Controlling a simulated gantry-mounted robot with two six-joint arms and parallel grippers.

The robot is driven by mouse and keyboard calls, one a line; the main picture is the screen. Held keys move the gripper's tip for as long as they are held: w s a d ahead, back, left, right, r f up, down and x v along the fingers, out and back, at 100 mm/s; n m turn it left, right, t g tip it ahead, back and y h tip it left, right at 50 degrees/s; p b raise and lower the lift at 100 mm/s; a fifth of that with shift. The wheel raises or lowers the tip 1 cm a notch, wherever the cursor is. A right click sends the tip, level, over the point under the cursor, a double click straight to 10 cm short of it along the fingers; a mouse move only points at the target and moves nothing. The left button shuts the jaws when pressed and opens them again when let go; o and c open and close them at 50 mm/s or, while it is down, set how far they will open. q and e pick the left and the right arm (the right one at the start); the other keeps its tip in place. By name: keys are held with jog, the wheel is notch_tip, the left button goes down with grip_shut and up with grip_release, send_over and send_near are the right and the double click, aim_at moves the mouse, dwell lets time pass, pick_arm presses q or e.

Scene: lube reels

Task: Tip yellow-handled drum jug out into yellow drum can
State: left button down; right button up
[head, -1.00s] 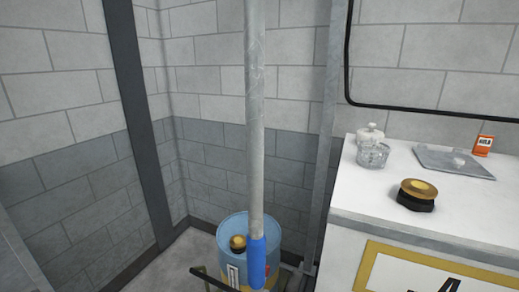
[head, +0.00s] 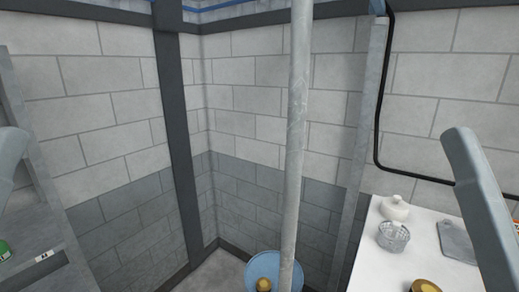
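I cannot make out a yellow-handled jug or a yellow drum can in the head view. A blue drum (head: 257,283) shows only its top at the bottom edge, with a brass-coloured knob or cap (head: 264,285) on it. The rest of the drum is below the picture. Grey links of my arms show at the left and right edges, but neither gripper is in view.
A grey vertical pole (head: 298,130) stands in front of the drum. A white counter (head: 378,262) at right holds a white lidded pot (head: 396,208), a glass bowl (head: 393,238), a grey tray (head: 458,242) and a brass-topped object (head: 425,286). Grey shelving (head: 40,235) with a green item (head: 5,250) is at left.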

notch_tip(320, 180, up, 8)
jog(key=p, duration=0.5)
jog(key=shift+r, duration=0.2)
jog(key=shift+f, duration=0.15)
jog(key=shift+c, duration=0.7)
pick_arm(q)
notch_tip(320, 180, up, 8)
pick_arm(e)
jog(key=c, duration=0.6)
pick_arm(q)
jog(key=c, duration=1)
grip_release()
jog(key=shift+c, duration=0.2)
